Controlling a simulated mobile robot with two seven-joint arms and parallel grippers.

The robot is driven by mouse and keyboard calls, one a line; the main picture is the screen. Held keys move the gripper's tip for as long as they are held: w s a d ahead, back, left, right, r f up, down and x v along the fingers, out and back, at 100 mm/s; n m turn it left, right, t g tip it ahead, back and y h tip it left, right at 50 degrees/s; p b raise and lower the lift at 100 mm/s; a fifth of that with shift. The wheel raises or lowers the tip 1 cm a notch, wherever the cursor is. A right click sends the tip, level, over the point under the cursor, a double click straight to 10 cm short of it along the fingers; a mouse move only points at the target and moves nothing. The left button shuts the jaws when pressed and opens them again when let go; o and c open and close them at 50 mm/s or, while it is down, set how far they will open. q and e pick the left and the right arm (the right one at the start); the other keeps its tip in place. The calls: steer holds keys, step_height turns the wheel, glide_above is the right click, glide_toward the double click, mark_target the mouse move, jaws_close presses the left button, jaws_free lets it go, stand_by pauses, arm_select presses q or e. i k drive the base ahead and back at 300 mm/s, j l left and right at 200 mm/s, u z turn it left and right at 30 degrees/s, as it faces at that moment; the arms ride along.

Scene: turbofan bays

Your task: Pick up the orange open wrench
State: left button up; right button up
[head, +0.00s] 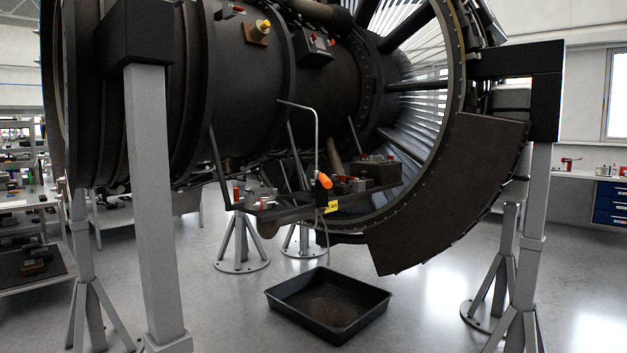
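I cannot make out an orange open wrench for certain in the head view. A small bright orange object (325,181) shows near the middle, at the lower end of a thin bent grey rod (316,130), under the engine. It is too small to tell what it is. Neither of my grippers is in view.
A large dark turbofan engine (245,95) hangs between grey stands (152,200). A shelf below it carries small red and grey parts (342,185). A black tray (285,312) lies on the floor. Workbenches (30,200) stand left, blue drawers (610,203) right. Front floor is partly clear.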

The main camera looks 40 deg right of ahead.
mark_target(325, 182)
steer(key=i+l+u, duration=0.1)
steer(key=l, duration=0.5)
steer(key=i+l, duration=0.15)
steer(key=l, duration=0.45)
steer(key=i+l+u, duration=0.15)
steer(key=l, duration=0.45)
steer(key=k, duration=0.05)
